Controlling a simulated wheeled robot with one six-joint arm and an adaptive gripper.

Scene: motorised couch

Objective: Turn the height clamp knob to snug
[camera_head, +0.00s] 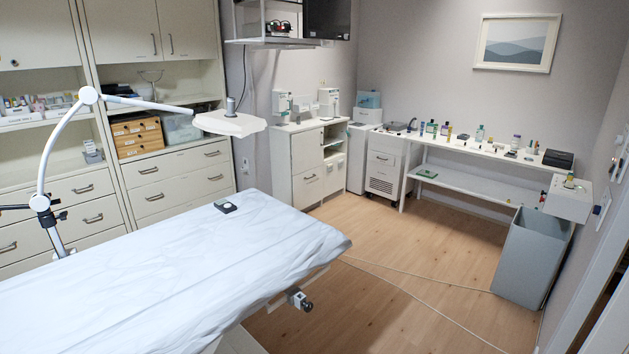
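A black clamp (40,203) sits on a pale post (56,238) at the left edge of the couch. Dark knob-like or lever-like parts stick out on both sides of it; I cannot tell which is the height clamp knob or how tight it is. A curved white arm (52,140) rises from the clamp and bends right to a white flat head (230,123) above the couch's far edge. Another small grey and black fitting (298,298) is under the couch's right end. My gripper is not in view.
The couch (170,270) under a pale sheet fills the lower left, with a small dark device (225,206) on it. Cabinets (165,180) line the back. Cables (410,298) cross the floor near a grey bin (530,258). The wooden floor between is mostly free.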

